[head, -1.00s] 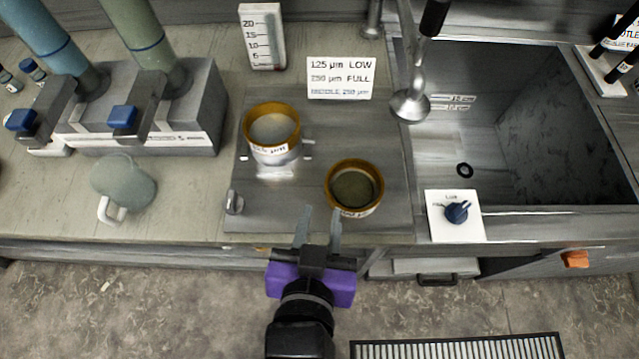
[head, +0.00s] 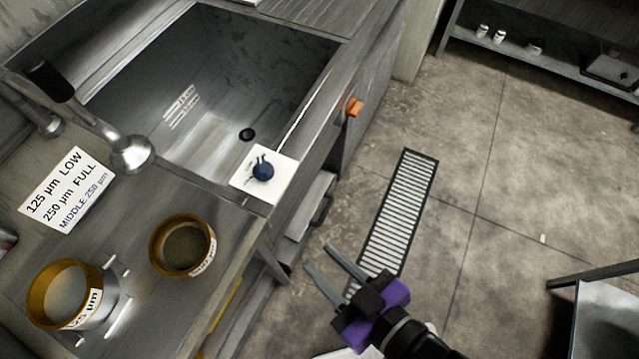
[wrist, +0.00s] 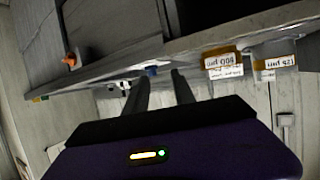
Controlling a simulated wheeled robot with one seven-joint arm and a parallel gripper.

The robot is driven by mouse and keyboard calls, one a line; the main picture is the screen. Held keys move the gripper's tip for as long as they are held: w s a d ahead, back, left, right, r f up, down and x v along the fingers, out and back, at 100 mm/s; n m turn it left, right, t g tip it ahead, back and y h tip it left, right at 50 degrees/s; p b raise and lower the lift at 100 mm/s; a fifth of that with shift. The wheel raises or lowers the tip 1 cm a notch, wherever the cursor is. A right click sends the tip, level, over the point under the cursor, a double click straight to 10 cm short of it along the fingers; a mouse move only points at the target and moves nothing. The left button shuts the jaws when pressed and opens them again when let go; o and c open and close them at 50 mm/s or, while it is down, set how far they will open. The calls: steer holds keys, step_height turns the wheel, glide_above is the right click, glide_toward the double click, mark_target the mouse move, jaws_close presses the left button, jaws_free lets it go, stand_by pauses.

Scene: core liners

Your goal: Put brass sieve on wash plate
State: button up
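Two brass-rimmed sieves stand on the steel plate (head: 172,305) at the lower left of the head view. The left sieve (head: 68,292) is labelled 125 µm, has a pale inside and sits on a metal holder. The right sieve (head: 181,246) is darker inside; its label looks like 600 in the wrist view (wrist: 223,64), where the picture is inverted. I cannot tell for sure which surface is the wash plate. My gripper (head: 318,257) is open and empty, over the floor in front of the counter, to the right of both sieves and apart from them.
A sink (head: 215,85) with a shower head (head: 131,154) lies behind the plate. A white panel with a blue knob (head: 263,171) is at its front edge. A sign (head: 66,190) reads 125 µm LOW, 250 µm FULL. A floor grate (head: 400,215) and open floor lie right.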

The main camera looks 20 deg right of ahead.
steer(key=s+d+r+m+t+h, duration=0.1)
steer(key=s+d+r+m+h, duration=0.1)
steer(key=s+d, duration=0.3)
steer(key=s+d+r+m+t+h, duration=0.1)
steer(key=s+d+r+m+h, duration=0.1)
steer(key=d, duration=0.8)
steer(key=s+m+h, duration=0.1)
steer(key=s+h, duration=0.1)
steer(key=s, duration=0.1)
steer(key=shift+m+t, duration=0.3)
steer(key=shift+t, duration=0.1)
